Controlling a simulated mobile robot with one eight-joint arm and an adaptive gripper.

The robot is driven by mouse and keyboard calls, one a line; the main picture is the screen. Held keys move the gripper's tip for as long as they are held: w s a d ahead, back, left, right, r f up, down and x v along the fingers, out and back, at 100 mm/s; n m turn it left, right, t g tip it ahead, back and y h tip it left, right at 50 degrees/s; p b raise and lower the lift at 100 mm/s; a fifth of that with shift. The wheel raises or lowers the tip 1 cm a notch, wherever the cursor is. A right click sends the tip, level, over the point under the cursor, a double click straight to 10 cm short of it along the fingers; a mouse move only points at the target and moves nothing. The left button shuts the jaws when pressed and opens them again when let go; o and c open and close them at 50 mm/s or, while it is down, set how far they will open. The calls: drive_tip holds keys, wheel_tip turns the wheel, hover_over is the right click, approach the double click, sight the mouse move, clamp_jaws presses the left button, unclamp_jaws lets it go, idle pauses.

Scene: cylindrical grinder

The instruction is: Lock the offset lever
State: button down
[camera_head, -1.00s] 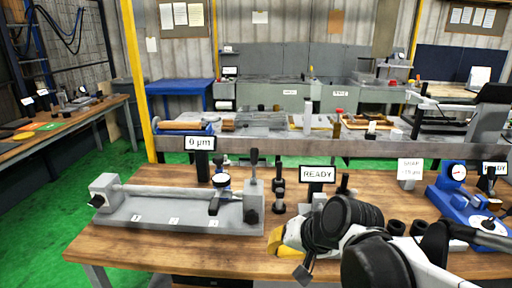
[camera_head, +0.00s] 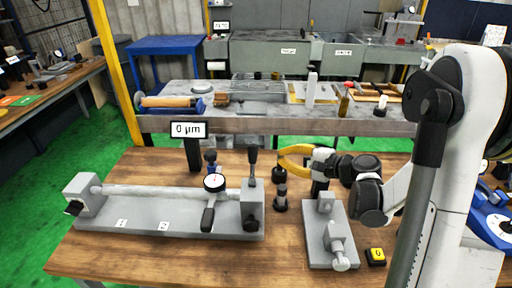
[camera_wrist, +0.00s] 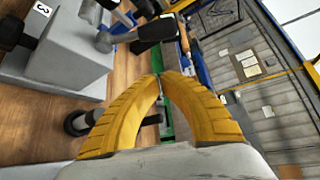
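A grey fixture (camera_head: 145,220) with a horizontal bar stands on the wooden bench in the head view. Its right end block (camera_head: 253,205) carries an upright lever (camera_head: 252,165) with a black grip. A dial gauge (camera_head: 215,183) with a black handle (camera_head: 207,218) sits on the bar just left of that block. Which part is the offset lever is not labelled. My gripper (camera_head: 280,160) is right of the upright lever, apart from it, fingers pointing left. In the wrist view its yellow fingertips (camera_wrist: 165,75) meet with nothing held. The grey block (camera_wrist: 60,50) shows at left there.
A "0 µm" sign (camera_head: 188,129) stands behind the fixture. A dark post (camera_head: 280,195) stands right of the end block, below my gripper. A second grey fixture (camera_head: 330,235) and a yellow-topped button (camera_head: 376,255) are farther right. Bare bench lies in front of the end block.

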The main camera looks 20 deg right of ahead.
sight(252, 164)
drive_tip(key=shift+s, duration=0.1)
drive_tip(key=w+a+f+b, duration=0.1)
drive_tip(key=w+a+b, duration=0.2)
drive_tip(key=a, duration=0.3)
drive_tip(key=shift+w+a+b, duration=0.3)
drive_tip(key=shift+w+a, duration=0.1)
drive_tip(key=shift+w, duration=0.35)
